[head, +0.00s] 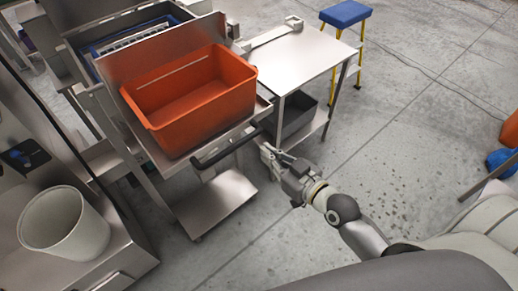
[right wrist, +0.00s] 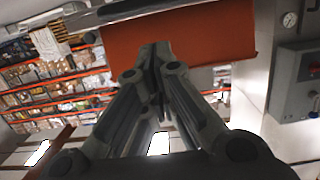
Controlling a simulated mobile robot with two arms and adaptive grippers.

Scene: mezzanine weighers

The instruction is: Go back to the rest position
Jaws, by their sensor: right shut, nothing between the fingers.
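My right gripper (head: 268,152) is in the middle of the head view, just right of the cart's dark handle and in front of the steel table. Its arm comes in from the lower right. In the right wrist view its fingers (right wrist: 154,50) are closed together with nothing between them. An orange surface (right wrist: 210,45) shows behind the fingertips there. My left gripper is not in either view.
An empty orange crate (head: 190,138) sits on a steel cart (head: 215,205) with a dark handle (head: 225,148). A steel table (head: 295,62), a blue-topped yellow stool (head: 345,14) and a white bucket (head: 62,225) stand around. The floor (head: 400,120) at right is mostly clear.

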